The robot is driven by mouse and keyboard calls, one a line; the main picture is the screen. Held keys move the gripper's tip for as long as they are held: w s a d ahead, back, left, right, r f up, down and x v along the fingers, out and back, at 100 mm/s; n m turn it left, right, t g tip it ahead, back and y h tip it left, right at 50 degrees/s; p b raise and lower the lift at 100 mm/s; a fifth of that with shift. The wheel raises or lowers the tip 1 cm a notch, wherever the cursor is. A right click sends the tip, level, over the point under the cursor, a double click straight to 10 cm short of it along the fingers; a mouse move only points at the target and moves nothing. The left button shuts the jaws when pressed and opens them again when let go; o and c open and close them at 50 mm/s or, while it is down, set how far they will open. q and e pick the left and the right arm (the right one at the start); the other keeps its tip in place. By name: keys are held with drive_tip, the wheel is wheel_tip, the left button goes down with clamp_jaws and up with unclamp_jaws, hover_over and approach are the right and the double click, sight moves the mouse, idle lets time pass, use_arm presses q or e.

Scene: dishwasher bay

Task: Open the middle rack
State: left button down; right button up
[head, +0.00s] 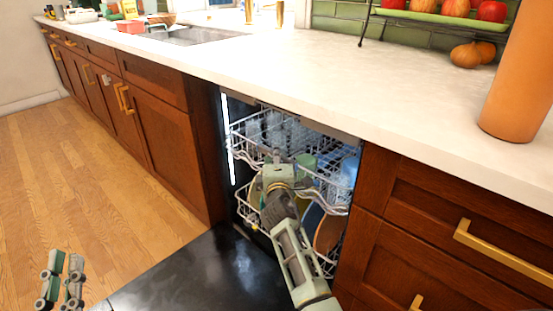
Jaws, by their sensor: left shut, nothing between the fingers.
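The dishwasher is open, with its dark door (205,275) lowered flat. The middle rack (243,137), a grey wire basket, sits inside the bay under the counter, with cups and glassware in it. My right arm reaches in from the bottom. Its gripper (275,172) is at the front of the middle rack, over its lower front edge. My left gripper (62,272) is at the lower left, over the wood floor, away from the rack, shut and empty.
A lower rack (245,212) with plates stands below. Wooden drawers (480,215) with brass handles flank the bay on the right, cabinets (165,140) on the left. The white counter (300,65) overhangs it. The floor (75,175) at left is clear.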

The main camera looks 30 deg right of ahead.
drive_tip(key=shift+c, duration=0.4)
clamp_jaws()
drive_tip(key=shift+f, duration=0.1)
